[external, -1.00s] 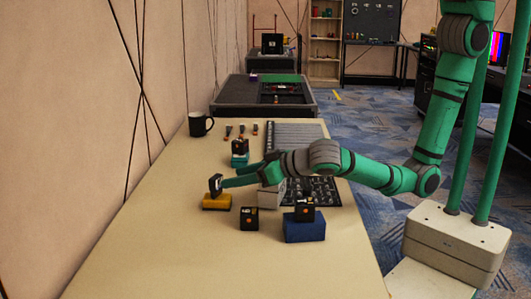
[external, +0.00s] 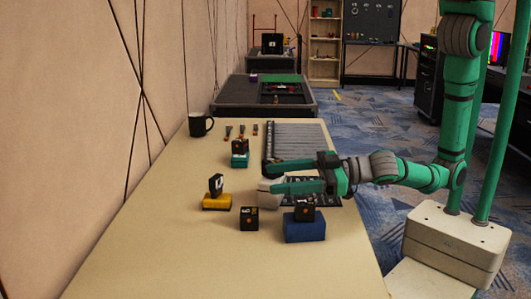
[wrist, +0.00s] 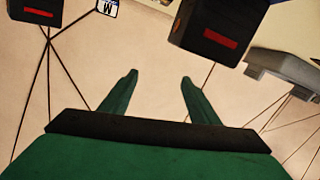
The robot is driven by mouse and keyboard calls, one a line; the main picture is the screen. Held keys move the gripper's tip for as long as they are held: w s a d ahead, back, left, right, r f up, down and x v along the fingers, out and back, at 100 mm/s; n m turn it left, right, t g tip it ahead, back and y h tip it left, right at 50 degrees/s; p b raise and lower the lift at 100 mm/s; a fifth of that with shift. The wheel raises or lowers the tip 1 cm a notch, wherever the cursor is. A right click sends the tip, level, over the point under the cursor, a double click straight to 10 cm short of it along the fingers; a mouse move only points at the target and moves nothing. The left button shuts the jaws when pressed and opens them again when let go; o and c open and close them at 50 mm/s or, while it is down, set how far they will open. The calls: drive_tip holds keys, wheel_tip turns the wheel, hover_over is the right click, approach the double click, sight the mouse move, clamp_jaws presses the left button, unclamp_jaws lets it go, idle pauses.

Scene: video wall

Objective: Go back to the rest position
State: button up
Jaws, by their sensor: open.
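My gripper (external: 268,178) is open and empty over the table (external: 160,215), its two green fingers spread and pointing left. In the wrist view my gripper (wrist: 159,78) also shows open with nothing between the fingers. A grey-white block (external: 268,195) is partly hidden by the lower finger.
One black box (external: 249,218) sits on the table; others sit on a blue block (external: 304,230) and a teal block (external: 239,161). A mug (external: 200,126), several small tools and a grey ribbed panel (external: 297,138) lie farther back. The table's front left is clear.

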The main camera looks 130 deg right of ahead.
drive_tip(key=s+a+n+t+y, duration=0.1)
drive_tip(key=s+a, duration=0.1)
drive_tip(key=a, duration=0.1)
drive_tip(key=s+a+f+n+t+y, duration=0.1)
drive_tip(key=s+a+y, duration=0.1)
drive_tip(key=a, duration=0.1)
drive_tip(key=s+a+n+y, duration=0.1)
drive_tip(key=a+n, duration=0.1)
drive_tip(key=a, duration=0.1)
drive_tip(key=shift+s+a+f+t, duration=0.1)
drive_tip(key=shift+s+f+t, duration=0.2)
drive_tip(key=shift+s+t, duration=0.1)
drive_tip(key=s+a+f+n+y, duration=0.1)
drive_tip(key=s+a+f+y, duration=0.1)
drive_tip(key=s+a+f, duration=0.3)
drive_tip(key=s+a+n+y, duration=0.1)
drive_tip(key=s+a+y, duration=0.2)
drive_tip(key=s, duration=0.4)
drive_tip(key=s+a+r+g+y, duration=0.1)
drive_tip(key=s+a+r+y, duration=0.1)
drive_tip(key=s, duration=1.5)
drive_tip(key=shift+s+a+r+m, duration=0.35)
drive_tip(key=shift+a+r, duration=0.15)
drive_tip(key=shift+r, duration=0.1)
